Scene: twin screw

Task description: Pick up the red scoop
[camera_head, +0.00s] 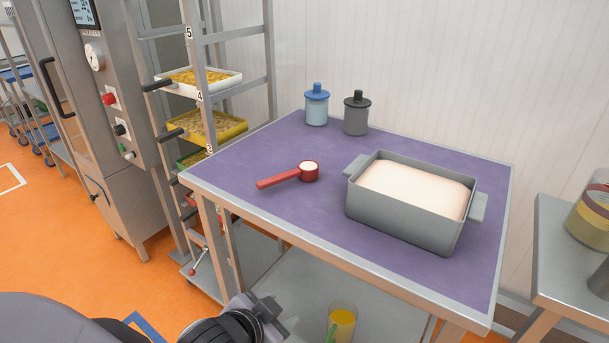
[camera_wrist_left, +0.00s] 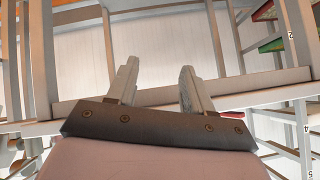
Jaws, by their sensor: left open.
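The red scoop (camera_head: 289,176) lies on the purple table top in the head view, near the table's left side. Its handle points to the lower left, and its round cup holds something white. My left gripper (camera_head: 268,308) is low in the head view, in front of the table and well apart from the scoop. In the left wrist view the two fingers of my left gripper (camera_wrist_left: 159,68) stand apart with nothing between them. My right gripper is not in view.
A grey bin (camera_head: 405,217) filled with white material stands right of the scoop. A blue-lidded jar (camera_head: 317,106) and a dark jar (camera_head: 357,115) stand at the back. A tray rack (camera_head: 205,100) is close to the table's left edge (camera_head: 260,222). The purple surface around the scoop is clear.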

